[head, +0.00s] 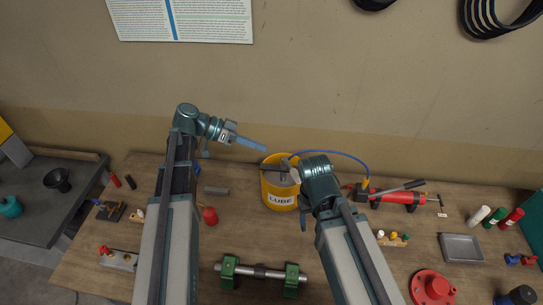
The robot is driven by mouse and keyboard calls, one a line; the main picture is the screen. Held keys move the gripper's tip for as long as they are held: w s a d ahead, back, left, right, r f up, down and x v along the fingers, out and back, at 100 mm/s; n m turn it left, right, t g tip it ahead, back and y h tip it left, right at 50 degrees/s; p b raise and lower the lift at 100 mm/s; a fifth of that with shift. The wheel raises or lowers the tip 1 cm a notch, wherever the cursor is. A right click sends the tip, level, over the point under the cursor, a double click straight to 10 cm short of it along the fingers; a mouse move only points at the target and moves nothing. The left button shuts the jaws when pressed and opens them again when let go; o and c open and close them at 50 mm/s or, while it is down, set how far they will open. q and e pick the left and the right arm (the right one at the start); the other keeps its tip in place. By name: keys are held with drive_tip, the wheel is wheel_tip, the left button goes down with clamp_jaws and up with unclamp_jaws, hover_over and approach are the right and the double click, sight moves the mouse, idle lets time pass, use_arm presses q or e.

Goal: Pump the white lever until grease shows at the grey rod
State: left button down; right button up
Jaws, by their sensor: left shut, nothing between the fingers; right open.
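A yellow bucket (281,197) labelled LUBE stands on the wooden bench near the middle. A small whitish piece (294,172) shows at its top, partly covered by my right wrist; I cannot tell if it is the white lever. My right gripper (283,167) is at the bucket's top, open; contact there is unclear. My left gripper (251,143) is shut and empty, raised left of and behind the bucket. A grey rod (245,270) lies across two green blocks (229,272) at the front of the bench. No grease is discernible on it.
A blue hose (340,154) arcs from the bucket to a red tool (398,198) with a dark handle. A grey tray (462,248), several bottles (495,217) and a red flanged part (432,288) stand at right. A red round object (210,215) sits left of the bucket.

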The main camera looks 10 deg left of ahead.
use_arm(q)
drive_tip(key=b, duration=0.4)
approach(296, 173)
drive_tip(key=w+d, duration=0.2)
drive_tip(key=d, duration=0.2)
drive_tip(key=d+f+b, duration=0.1)
drive_tip(key=s+f+b, duration=0.1)
drive_tip(key=b, duration=0.1)
drive_tip(key=shift+d+f, duration=0.35)
drive_tip(key=shift+d, duration=0.05)
drive_tip(key=shift+s+f, duration=0.2)
drive_tip(key=shift+f, duration=0.05)
wheel_tip(296, 173, down, 7)
drive_tip(key=s+d+m+t+y+b, duration=0.1)
drive_tip(key=s+m+t+b, duration=0.1)
drive_tip(key=b, duration=0.4)
drive_tip(key=shift+s+r, duration=0.15)
drive_tip(key=shift+s, duration=0.35)
drive_tip(key=shift+r, duration=0.1)
